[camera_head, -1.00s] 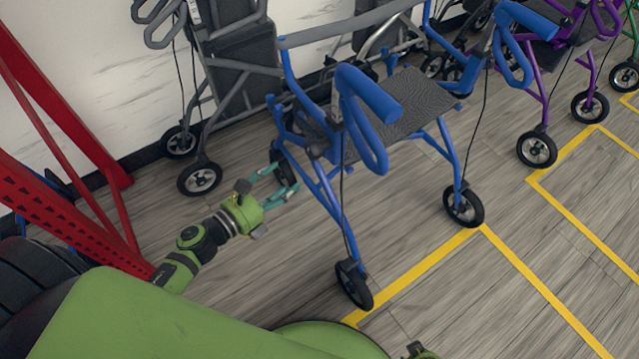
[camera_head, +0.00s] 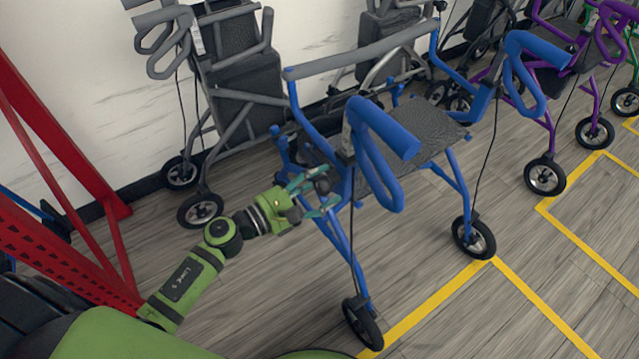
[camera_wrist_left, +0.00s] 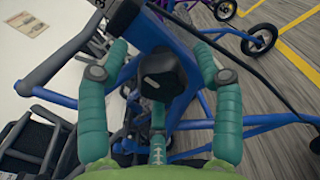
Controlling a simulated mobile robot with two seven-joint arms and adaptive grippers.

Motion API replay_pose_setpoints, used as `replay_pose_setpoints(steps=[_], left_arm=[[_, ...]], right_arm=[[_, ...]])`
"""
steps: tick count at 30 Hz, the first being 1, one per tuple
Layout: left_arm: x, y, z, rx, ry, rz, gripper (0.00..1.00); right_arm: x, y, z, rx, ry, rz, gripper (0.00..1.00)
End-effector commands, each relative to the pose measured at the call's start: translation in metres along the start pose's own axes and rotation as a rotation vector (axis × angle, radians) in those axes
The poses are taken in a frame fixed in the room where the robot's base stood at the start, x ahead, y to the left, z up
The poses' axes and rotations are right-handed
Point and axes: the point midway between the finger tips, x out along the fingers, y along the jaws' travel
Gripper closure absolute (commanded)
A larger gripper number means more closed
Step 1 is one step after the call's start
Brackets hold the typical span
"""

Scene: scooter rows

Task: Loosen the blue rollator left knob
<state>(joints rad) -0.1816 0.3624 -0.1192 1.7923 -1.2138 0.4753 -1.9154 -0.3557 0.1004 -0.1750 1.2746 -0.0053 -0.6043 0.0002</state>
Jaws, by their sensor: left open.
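The blue rollator (camera_head: 352,204) stands in the middle of the head view, with a grey seat and blue handles. Its left knob shows in the left wrist view as a dark knob (camera_wrist_left: 162,75) on the blue frame. In the head view a dark knob (camera_head: 322,185) shows at the fingers. My left gripper (camera_head: 317,196) is open at the side of the rollator frame. In the left wrist view its teal fingers (camera_wrist_left: 160,72) stand to either side of the knob, with gaps on both sides. My right gripper is not seen.
Grey rollators (camera_head: 240,95) stand by the white wall behind. A purple rollator (camera_head: 560,80) stands at the right. A red metal frame (camera_head: 65,150) rises at the left, near my left arm. Yellow lines (camera_head: 440,300) mark the open wood floor.

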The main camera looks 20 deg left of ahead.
Motion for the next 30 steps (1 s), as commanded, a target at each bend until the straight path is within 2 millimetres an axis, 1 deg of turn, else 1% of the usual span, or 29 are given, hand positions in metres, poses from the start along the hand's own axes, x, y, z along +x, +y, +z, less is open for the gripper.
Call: replay_pose_setpoints(steps=[3,4,5,6,8,20,26,30], left_arm=[[-0.0002,-0.0002,-0.0004,-0.001,0.0,0.0,0.34],[-0.0002,-0.0002,-0.0003,-0.001,0.0,0.0,0.38],[-0.0002,-0.0002,-0.0004,-0.001,0.0,0.0,0.5],[-0.0003,-0.0002,-0.0004,-0.001,0.0,0.0,0.66],[-0.0003,-0.0003,-0.0001,-0.001,0.0,0.0,0.89],[0.0005,0.0001,0.0029,-0.03,-0.006,-0.002,0.89],[0.0008,0.001,0.0045,-0.125,-0.009,-0.003,0.89],[0.0011,0.0014,0.0053,-0.236,-0.01,-0.004,0.89]], right_arm=[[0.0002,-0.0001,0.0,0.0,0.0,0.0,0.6],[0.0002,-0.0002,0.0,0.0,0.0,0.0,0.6],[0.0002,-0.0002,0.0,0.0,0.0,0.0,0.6],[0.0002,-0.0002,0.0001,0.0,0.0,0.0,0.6],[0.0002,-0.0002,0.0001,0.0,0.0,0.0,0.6],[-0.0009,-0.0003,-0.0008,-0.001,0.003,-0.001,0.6],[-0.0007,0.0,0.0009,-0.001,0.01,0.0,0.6],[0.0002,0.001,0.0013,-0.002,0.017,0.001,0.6]])
